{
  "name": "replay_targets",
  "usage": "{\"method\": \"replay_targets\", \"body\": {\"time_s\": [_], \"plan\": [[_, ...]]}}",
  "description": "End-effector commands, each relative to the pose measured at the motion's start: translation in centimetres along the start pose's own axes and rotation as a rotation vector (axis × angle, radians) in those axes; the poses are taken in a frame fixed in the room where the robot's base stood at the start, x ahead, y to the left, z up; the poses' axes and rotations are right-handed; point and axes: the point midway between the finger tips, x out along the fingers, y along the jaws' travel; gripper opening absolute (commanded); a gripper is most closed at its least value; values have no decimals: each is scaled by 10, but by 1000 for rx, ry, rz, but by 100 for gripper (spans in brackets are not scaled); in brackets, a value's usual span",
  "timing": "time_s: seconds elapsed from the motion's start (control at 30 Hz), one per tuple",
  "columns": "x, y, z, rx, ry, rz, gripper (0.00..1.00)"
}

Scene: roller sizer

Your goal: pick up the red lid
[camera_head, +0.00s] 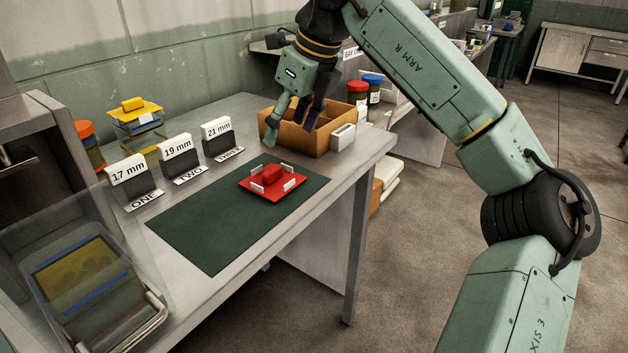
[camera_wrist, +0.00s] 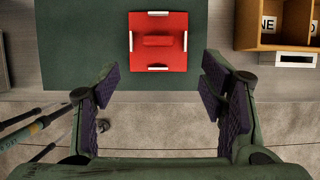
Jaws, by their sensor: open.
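The red lid (camera_head: 272,181) is a square red plate with a raised red block handle in its middle and white strips along its edges. It lies flat on the dark green mat (camera_head: 215,218) near the mat's far right end. In the wrist view the lid (camera_wrist: 158,41) shows at the top centre, beyond my fingertips. My gripper (camera_head: 291,128) is open and empty, above the table's far end in front of the wooden box. In the wrist view my gripper's padded fingers (camera_wrist: 158,88) are spread wide, apart from the lid.
A wooden compartment box (camera_head: 283,133) stands just behind the lid. Label stands for 17 mm (camera_head: 128,172), 19 mm (camera_head: 177,148) and 21 mm (camera_head: 217,130) line the mat's left. A yellow-topped stand (camera_head: 135,113) is behind them. A clear-sided bin (camera_head: 90,275) is at front left.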

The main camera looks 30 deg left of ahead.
Motion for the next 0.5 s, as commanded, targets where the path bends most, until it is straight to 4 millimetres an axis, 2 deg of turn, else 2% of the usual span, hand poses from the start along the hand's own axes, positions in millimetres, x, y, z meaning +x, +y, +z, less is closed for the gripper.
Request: {"method": "replay_targets", "body": {"time_s": [0.3,0.5], "plan": [[44,1,1,-5,-1,4,65],[59,1,2,-4,-2,3,65]]}}
